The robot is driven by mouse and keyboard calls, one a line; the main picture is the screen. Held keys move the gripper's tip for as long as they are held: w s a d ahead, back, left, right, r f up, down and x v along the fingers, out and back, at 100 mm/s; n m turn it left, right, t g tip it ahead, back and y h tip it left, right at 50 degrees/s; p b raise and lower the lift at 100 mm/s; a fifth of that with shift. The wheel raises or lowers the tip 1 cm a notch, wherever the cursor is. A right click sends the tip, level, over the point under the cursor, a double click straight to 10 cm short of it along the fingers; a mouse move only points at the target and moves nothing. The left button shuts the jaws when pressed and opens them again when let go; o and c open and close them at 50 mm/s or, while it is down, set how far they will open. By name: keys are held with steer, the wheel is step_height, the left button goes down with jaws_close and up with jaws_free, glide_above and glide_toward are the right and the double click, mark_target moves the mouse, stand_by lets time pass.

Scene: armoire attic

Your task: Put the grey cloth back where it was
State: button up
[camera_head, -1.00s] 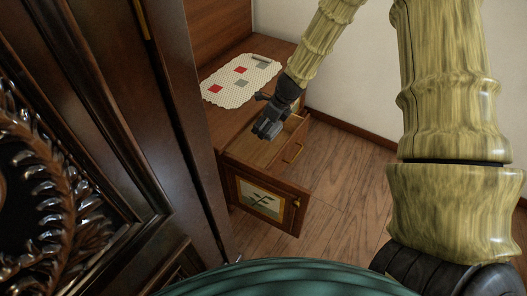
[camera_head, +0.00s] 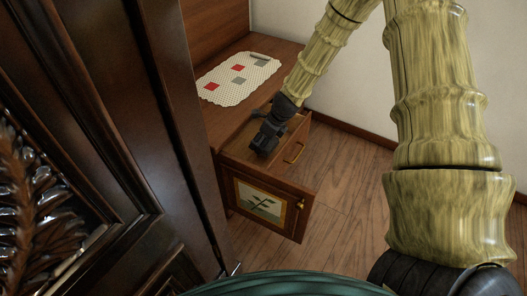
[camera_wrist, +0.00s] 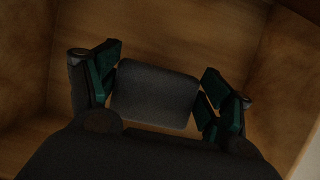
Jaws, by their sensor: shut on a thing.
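My gripper (camera_head: 264,143) is at the open drawer (camera_head: 236,155) of the low wooden cabinet, pointing down into it. In the wrist view, the green-padded fingers of my gripper (camera_wrist: 160,97) stand on both sides of a flat, dark grey rounded piece, which looks like the grey cloth (camera_wrist: 155,95). The fingers hold it above or at the brown wooden drawer floor; I cannot tell whether it touches. In the head view the cloth is hidden by my gripper.
A pale mat (camera_head: 222,95) with red and grey squares and a small dark item lies on the cabinet top (camera_head: 216,118). Below the drawer is a door (camera_head: 262,205) with a plant picture. A dark carved armoire (camera_head: 110,130) stands close on the left. Floor at right is clear.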

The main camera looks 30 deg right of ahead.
mark_target(274, 145)
step_height(274, 145, down, 4)
steer(key=shift+f+b, duration=0.1)
steer(key=shift+b, duration=0.9)
steer(key=o, duration=1.2)
steer(key=shift+o, duration=0.2)
steer(key=p+v, duration=0.5)
steer(key=v, duration=0.7)
steer(key=shift+d, duration=0.1)
